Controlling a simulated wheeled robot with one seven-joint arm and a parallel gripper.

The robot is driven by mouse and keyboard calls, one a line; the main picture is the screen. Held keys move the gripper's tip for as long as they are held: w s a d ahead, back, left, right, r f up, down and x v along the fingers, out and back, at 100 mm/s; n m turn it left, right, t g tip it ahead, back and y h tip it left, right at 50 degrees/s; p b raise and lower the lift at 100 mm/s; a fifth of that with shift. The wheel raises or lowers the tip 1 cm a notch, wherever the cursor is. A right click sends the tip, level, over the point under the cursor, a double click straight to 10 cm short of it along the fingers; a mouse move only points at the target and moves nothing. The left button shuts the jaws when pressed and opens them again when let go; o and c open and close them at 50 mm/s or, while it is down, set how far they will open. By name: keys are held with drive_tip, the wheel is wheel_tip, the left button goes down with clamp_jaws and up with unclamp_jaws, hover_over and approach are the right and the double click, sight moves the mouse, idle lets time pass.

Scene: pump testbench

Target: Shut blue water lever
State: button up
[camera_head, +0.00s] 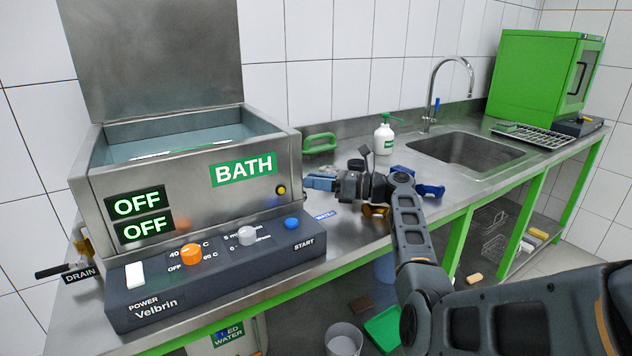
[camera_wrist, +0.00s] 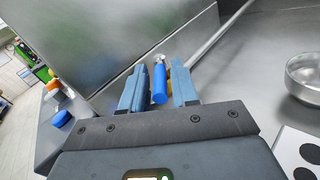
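The blue water lever (camera_wrist: 159,84) shows in the wrist view as a blue handle on a small silver stem. It lies between the two blue fingers of my gripper (camera_wrist: 157,88). The fingers are apart, with a gap visible on each side of the lever, so my gripper is open around it. In the head view my gripper (camera_head: 321,182) is at the right end of the bath, above a blue WATER label (camera_head: 325,215). There the lever cannot be made out behind the fingers. A small yellow part shows behind the lever in the wrist view.
The steel bath (camera_head: 190,165) stands just left of my gripper, with the control panel (camera_head: 215,270) in front. A green handle (camera_head: 320,143) and a white bottle (camera_head: 384,139) stand behind. The sink (camera_head: 465,150) is to the right. A metal bowl (camera_wrist: 304,77) is at right in the wrist view.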

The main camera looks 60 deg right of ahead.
drive_tip(key=shift+o, duration=0.8)
drive_tip(key=shift+r, duration=0.1)
wheel_tip(320, 180, up, 4)
drive_tip(key=shift+r, duration=0.2)
drive_tip(key=s+d+r, duration=0.6)
drive_tip(key=s, duration=0.3)
drive_tip(key=shift+s+d+r, duration=0.25)
drive_tip(key=shift+s+d, duration=0.05)
drive_tip(key=shift+s, duration=0.05)
